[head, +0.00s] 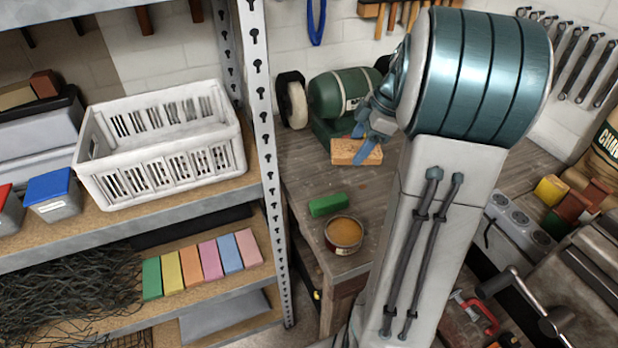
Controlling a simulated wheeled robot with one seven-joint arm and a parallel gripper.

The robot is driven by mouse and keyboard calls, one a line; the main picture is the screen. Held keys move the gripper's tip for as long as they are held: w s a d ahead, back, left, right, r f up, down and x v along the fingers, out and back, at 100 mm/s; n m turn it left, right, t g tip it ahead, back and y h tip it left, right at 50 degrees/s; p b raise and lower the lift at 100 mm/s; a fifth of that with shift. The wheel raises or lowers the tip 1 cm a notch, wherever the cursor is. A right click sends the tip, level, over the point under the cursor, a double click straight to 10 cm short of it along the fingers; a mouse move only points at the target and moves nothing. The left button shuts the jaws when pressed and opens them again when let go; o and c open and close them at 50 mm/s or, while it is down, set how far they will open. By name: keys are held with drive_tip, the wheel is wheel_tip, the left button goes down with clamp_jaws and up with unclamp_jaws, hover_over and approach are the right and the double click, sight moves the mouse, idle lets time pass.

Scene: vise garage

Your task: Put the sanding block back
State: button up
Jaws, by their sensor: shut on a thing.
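A tan, cork-like block (345,151), which looks like the sanding block, is at the fingertips of my gripper (363,143). The gripper is shut on the block, with its blue fingers pointing down over the block's right part. The block is by the workbench (310,180), in front of the green bench grinder (340,92). I cannot tell whether it touches the bench top. My arm hides the bench to the right of it.
A metal shelf post (266,130) stands left of the bench. The shelves hold a white crate (170,180) and a row of coloured blocks (210,262). A vise (545,315) is at lower right.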

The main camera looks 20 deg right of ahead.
hover_over(306, 184)
drive_tip(key=d, duration=0.2)
drive_tip(key=f, duration=0.5)
drive_tip(key=shift+s+a+f+p, duration=0.25)
drive_tip(key=shift+s+f+p, duration=0.05)
drive_tip(key=shift+f+p, duration=0.1)
drive_tip(key=shift+a+f, duration=0.1)
drive_tip(key=shift+f, duration=2)
drive_tip(key=shift+f, duration=0.15)
drive_tip(key=o, duration=1)
